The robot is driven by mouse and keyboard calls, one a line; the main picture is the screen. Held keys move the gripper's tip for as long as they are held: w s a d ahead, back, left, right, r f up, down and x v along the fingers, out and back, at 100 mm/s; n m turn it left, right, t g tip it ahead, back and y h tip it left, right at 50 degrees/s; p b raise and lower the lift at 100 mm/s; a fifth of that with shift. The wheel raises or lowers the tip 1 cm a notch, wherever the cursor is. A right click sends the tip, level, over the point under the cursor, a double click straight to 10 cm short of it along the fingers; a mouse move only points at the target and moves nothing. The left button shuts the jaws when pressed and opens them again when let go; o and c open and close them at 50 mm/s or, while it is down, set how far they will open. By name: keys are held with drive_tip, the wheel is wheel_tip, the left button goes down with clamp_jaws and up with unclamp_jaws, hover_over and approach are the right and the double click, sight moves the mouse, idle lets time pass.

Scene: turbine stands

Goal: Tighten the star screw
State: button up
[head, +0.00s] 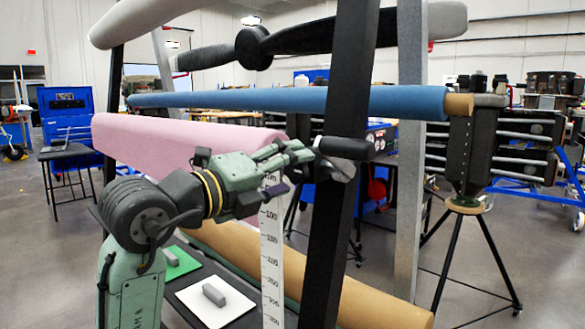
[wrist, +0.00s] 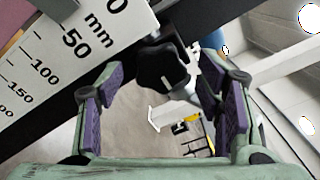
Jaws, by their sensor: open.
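The star screw (wrist: 163,68), a black lobed knob, sits at the edge of a black bar in the wrist view. My gripper (wrist: 163,88) is open, with one purple-padded finger on each side of the picture. The knob shows between and just beyond the fingertips, with visible gaps beside it. I cannot tell its exact depth from the pads. In the head view my gripper (head: 294,172) reaches right, close to the black upright post (head: 335,215). The star screw is not clearly distinguishable there.
A white millimetre ruler (head: 271,250) hangs beside the post; it also shows in the wrist view (wrist: 75,55). A pink roll (head: 170,140), blue roll (head: 300,102) and brown roll (head: 350,290) cross the stand near my arm. A black tripod (head: 467,210) stands at right.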

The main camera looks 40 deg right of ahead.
drive_tip(key=shift+d, duration=0.7)
drive_tip(key=shift+c, duration=0.4)
drive_tip(key=c, duration=1.2)
drive_tip(key=shift+w+f+m+b, duration=0.1)
drive_tip(key=shift+f+m+b, duration=0.15)
drive_tip(key=shift+m+b, duration=0.5)
drive_tip(key=shift+c, duration=0.2)
drive_tip(key=shift+m+b, duration=0.5)
drive_tip(key=shift+m, duration=0.55)
drive_tip(key=m, duration=0.4)
drive_tip(key=shift+r+m+b, duration=0.3)
drive_tip(key=shift+m, duration=0.1)
drive_tip(key=shift+f, duration=0.1)
